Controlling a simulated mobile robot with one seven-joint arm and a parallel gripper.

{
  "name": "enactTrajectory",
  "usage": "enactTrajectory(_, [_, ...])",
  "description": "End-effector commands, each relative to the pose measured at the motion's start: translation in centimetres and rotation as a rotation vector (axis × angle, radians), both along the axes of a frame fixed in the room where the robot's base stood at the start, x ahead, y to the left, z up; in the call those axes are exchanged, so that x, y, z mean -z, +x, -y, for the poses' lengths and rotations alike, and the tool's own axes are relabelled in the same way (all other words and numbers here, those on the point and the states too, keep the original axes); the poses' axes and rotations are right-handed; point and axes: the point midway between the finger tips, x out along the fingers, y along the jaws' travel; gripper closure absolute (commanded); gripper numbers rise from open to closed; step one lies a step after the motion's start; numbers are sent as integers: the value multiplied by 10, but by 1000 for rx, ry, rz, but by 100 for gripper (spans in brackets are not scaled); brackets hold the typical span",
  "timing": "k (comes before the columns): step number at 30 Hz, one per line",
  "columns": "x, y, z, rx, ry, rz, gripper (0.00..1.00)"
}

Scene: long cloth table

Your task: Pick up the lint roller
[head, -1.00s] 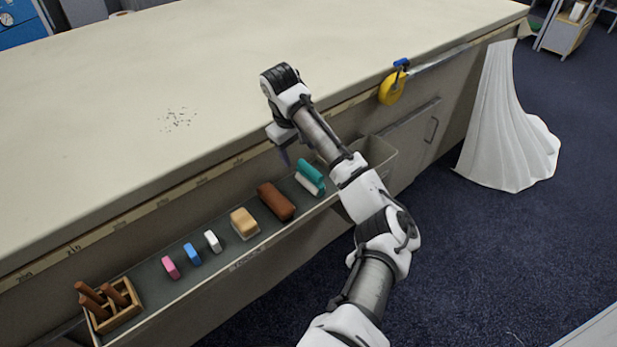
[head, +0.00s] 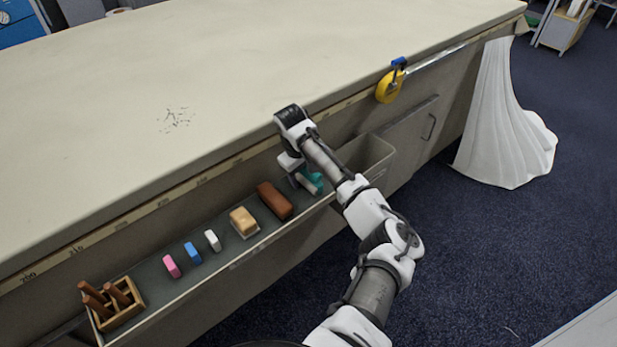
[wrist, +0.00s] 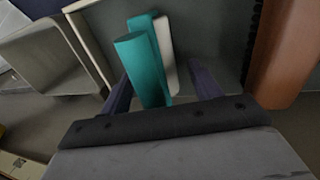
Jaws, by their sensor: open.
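The lint roller, as I take the teal and white piece (head: 311,180) to be, lies at the right end of the narrow tray (head: 225,254) along the table's side. In the wrist view its teal cylinder (wrist: 141,62) and a pale strip (wrist: 166,50) lie between the fingers. My gripper (head: 298,182) is over it and points down, partly hiding it in the head view. In the wrist view the dark fingers of my gripper (wrist: 162,82) are apart, one on either side of it. I cannot tell whether they touch it.
Farther left are a tan brush (head: 243,220), small white, blue and pink blocks, and a wooden box (head: 122,310). A grey bin (head: 372,157) stands to the right. The table edge rises behind the tray.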

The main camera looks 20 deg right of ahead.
Motion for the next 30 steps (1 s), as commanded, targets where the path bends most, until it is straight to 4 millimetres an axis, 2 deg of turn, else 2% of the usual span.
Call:
enactTrajectory(2, [0, 0, 0, 0, 0, 0, 37])
enactTrajectory(14, [0, 0, 0, 0, 0, 0, 89])
enactTrajectory(22, [-2, 0, 0, 0, -1, 1, 89])
enactTrajectory(23, [-3, 0, 0, 0, -1, 1, 94])
enactTrajectory(24, [-5, 1, 0, 0, 0, 2, 99])
enactTrajectory(30, [-28, 1, -1, -2, -1, 3, 100])
